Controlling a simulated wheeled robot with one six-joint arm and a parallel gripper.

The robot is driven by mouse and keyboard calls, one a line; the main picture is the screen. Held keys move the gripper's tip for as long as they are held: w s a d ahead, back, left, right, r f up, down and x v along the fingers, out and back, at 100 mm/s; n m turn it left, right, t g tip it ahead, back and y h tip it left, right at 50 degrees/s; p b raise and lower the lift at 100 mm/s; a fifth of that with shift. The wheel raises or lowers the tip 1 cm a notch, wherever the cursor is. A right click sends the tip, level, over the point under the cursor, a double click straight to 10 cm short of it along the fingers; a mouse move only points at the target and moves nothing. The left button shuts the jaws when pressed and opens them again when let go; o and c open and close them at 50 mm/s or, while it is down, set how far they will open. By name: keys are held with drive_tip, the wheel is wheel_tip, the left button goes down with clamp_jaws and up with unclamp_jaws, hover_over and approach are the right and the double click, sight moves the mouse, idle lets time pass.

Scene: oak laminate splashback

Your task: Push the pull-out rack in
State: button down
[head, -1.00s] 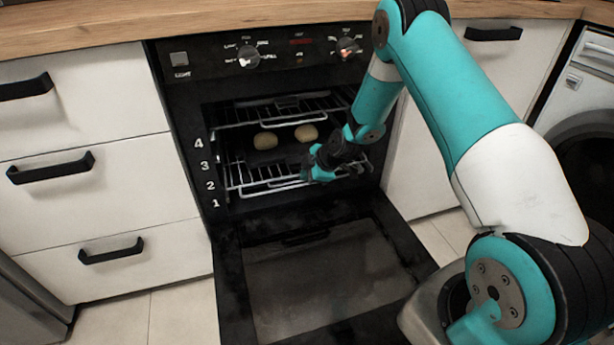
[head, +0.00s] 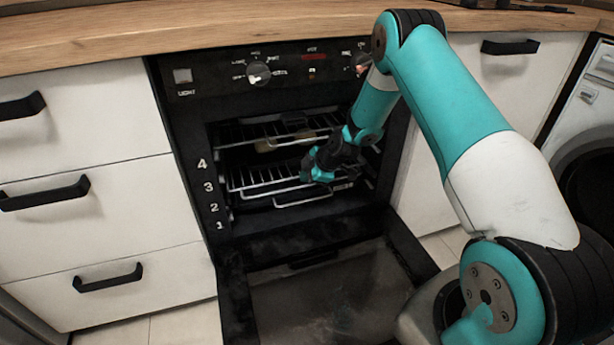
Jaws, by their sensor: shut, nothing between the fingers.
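The wire pull-out rack (head: 262,186) sits in the lower part of the open oven, around the level marks 2 and 3, with its front bar near the oven mouth. My gripper and arm hide part of the rack's right side.
The oven door (head: 330,290) hangs open and flat below the cavity. An upper wire rack (head: 240,134) lies above. White drawers (head: 90,210) stand at the left, a white cabinet (head: 510,90) and a washing machine (head: 590,130) at the right. A wooden worktop (head: 200,35) runs above.

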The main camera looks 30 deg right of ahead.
drive_tip(key=shift+w+d+r, duration=0.15)
drive_tip(key=shift+w+d, duration=0.15)
drive_tip(key=shift+d, duration=0.05)
drive_tip(key=s+d+p, duration=0.3)
drive_tip(key=s+d, duration=0.2)
drive_tip(key=s, duration=0.6)
drive_tip(key=s+r+p, duration=0.4)
drive_tip(key=r+p, duration=0.4)
drive_tip(key=p, duration=0.2)
drive_tip(key=d+b+x, duration=0.1)
drive_tip(key=x, duration=0.9)
drive_tip(key=shift+b, duration=0.4)
drive_tip(key=shift+w+f, duration=0.1)
drive_tip(key=shift+w, duration=0.05)
